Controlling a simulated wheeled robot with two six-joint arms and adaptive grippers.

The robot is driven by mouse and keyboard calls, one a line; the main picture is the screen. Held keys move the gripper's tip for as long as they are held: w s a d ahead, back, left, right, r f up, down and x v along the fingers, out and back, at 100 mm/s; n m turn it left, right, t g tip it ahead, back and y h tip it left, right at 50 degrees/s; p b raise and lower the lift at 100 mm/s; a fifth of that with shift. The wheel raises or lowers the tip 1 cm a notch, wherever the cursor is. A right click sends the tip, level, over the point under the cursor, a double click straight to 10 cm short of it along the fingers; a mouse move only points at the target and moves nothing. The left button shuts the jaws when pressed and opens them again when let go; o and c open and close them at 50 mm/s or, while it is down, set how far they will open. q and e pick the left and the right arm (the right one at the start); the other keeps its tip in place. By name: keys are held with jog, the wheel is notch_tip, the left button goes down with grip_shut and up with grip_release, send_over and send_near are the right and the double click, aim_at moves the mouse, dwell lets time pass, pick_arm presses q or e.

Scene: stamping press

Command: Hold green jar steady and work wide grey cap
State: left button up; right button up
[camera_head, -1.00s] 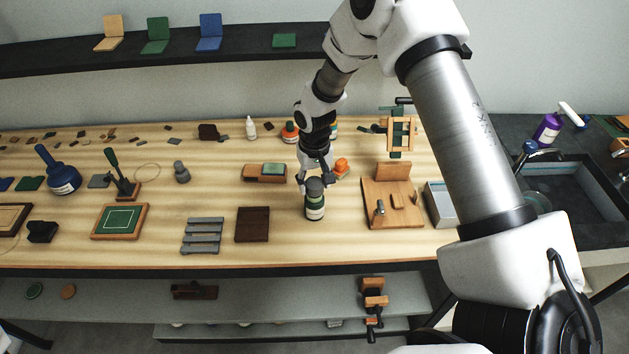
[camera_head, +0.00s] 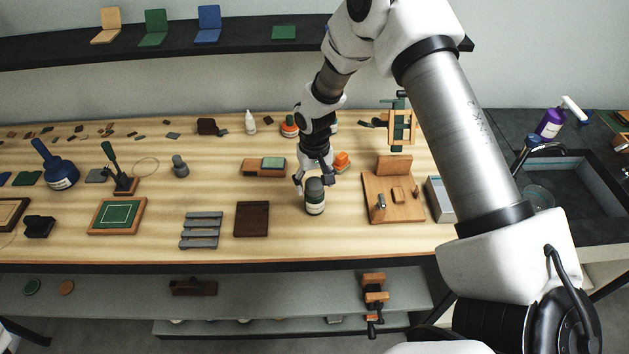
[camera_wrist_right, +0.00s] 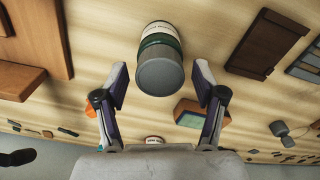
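The green jar (camera_head: 314,207) stands upright on the wooden bench, with a pale label and a wide grey cap (camera_head: 314,187) on top. My right gripper (camera_head: 315,181) is at cap height, reaching in from behind the jar. In the right wrist view, the grey cap (camera_wrist_right: 160,76) lies between the two spread fingers of the right gripper (camera_wrist_right: 160,82), with a gap on each side. The jar's green body (camera_wrist_right: 158,44) shows beyond the cap. My left gripper is not in view.
A dark brown block (camera_head: 251,219) and grey slats (camera_head: 200,230) lie left of the jar. A wooden fixture board (camera_head: 380,211) is to the right. An orange item (camera_head: 342,160) and a wooden block with a green top (camera_head: 263,168) are behind. Bench in front is clear.

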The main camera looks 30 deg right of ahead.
aim_at(315, 183)
jog(key=shift+r, duration=0.1)
notch_tip(315, 183, up, 12)
dwell(0.5)
jog(key=shift+f, duration=0.2)
